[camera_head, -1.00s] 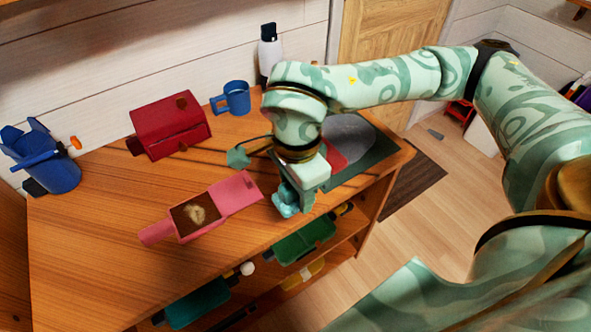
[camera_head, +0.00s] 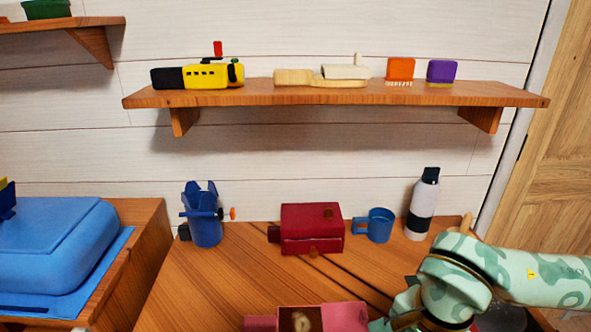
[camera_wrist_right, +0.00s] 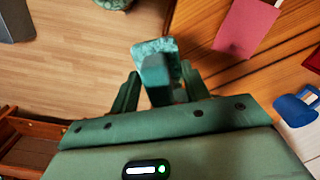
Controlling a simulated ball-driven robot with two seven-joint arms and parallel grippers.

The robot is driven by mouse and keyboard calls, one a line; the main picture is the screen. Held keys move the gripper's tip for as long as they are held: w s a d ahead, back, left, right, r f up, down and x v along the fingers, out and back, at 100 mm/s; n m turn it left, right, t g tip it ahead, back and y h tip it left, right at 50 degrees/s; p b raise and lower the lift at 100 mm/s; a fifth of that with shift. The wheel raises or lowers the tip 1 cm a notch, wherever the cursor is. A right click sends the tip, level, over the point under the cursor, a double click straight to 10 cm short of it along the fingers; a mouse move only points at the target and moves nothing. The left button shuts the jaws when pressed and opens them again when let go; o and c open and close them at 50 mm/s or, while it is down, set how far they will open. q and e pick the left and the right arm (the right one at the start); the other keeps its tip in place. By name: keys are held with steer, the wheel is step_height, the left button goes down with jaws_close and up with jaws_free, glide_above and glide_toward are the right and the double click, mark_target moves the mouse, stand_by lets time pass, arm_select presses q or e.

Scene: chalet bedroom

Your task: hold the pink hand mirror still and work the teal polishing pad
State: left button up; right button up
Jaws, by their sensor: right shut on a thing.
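The pink hand mirror (camera_head: 343,318) lies on the wooden table at the bottom edge of the head view, cut off by the frame. A brown face with a pale smudge shows on it. Part of the pink mirror (camera_wrist_right: 248,27) also shows in the right wrist view. My right gripper (camera_wrist_right: 157,85) is shut on the teal polishing pad (camera_wrist_right: 155,47), whose fuzzy end points away from the wrist. It holds the pad to the side of the mirror, apart from it. In the head view my right arm hides that area. My left gripper is not in view.
A dark red box (camera_head: 312,230), a blue mug (camera_head: 379,225), a white and black bottle (camera_head: 422,205) and a blue container (camera_head: 204,218) stand behind the mirror. A wall shelf (camera_head: 330,94) holds several items. A blue case (camera_head: 50,245) is at left.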

steer(key=n, duration=0.6)
steer(key=shift+s, duration=0.3)
steer(key=n, duration=0.3)
steer(key=shift+s+d, duration=0.1)
steer(key=shift+d, duration=0.05)
steer(key=n, duration=0.3)
steer(key=shift+d+r, duration=0.2)
steer(key=shift+r, duration=0.15)
steer(key=shift+d+r+n, duration=0.3)
steer(key=shift+r+n, duration=0.1)
steer(key=shift+w+d+r, duration=0.1)
steer(key=shift+w+r, duration=0.2)
steer(key=shift+w, duration=0.05)
steer(key=shift+p, duration=0.3)
